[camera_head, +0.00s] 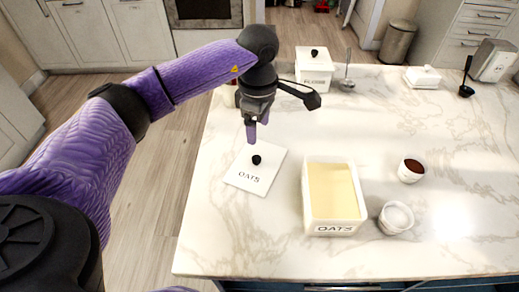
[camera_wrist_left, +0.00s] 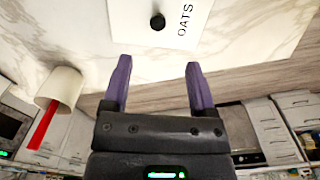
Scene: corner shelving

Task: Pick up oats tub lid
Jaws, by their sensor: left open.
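The oats tub lid (camera_head: 259,178) is a flat white square with "OATS" lettering and a small black knob (camera_head: 256,159), lying flat on the marble counter near its left edge. In the left wrist view the lid (camera_wrist_left: 195,38) is at the top, with its knob (camera_wrist_left: 158,22) beyond the fingertips and roughly between their lines. My left gripper (camera_head: 257,135) is open and empty above the lid, with its fingers apart from the knob. Its purple fingers also show in the left wrist view (camera_wrist_left: 158,80). The open white oats tub (camera_head: 334,229) stands right of the lid with pale yellow contents. My right gripper is not seen.
A white flour tub (camera_head: 314,67) with a black-knobbed lid stands behind my left gripper, beside a ladle (camera_head: 347,77). A cup of brown powder (camera_head: 410,171) and a white bowl (camera_head: 396,218) are right of the oats tub. The counter's middle is clear.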

